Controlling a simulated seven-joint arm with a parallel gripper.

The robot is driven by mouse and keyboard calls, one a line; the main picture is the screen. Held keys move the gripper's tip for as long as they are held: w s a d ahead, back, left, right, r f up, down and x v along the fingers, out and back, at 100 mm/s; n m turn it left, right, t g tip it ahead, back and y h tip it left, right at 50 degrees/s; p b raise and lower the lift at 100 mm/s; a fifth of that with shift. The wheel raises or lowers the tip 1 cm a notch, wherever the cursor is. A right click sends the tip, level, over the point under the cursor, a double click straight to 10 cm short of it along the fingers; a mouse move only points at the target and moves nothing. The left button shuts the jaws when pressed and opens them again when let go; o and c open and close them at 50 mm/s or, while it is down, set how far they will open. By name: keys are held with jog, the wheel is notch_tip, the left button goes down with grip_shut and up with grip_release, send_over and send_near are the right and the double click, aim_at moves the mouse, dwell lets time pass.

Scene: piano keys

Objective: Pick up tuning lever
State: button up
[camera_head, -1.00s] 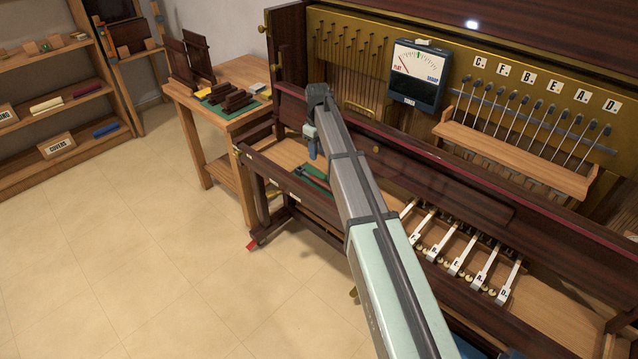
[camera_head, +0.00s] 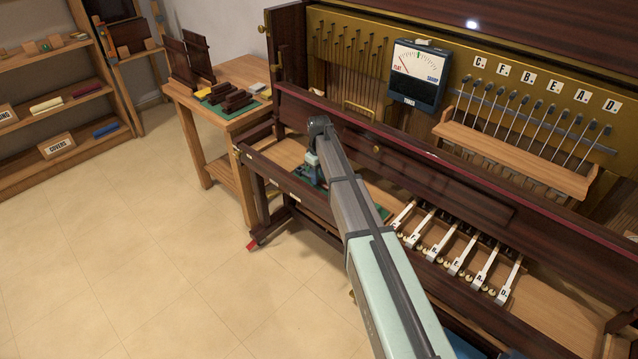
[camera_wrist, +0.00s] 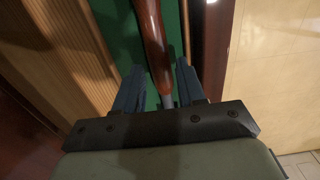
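The tuning lever (camera_wrist: 152,38) has a reddish-brown wooden handle and a grey metal shaft. In the wrist view it lies lengthwise on a green mat (camera_wrist: 122,32), running from the top edge down between my fingers. My gripper (camera_wrist: 160,82) is open, with one blue-grey finger on each side of the lever. Gaps show beside the lever, and I cannot tell the exact height of the fingertips. In the head view my gripper (camera_head: 314,176) is low over the left part of the piano's key bed. The lever is hidden there by my gripper and arm.
White lettered keys (camera_head: 455,250) stand to the right on the key bed. The dark fallboard (camera_head: 430,170) rises behind my gripper. A tuner meter (camera_head: 418,75) and a wooden ledge (camera_head: 515,155) sit higher up. A side table (camera_head: 210,115) holds dark blocks.

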notch_tip(320, 180, down, 2)
jog(key=shift+f, duration=0.1)
grip_shut()
dwell(0.4)
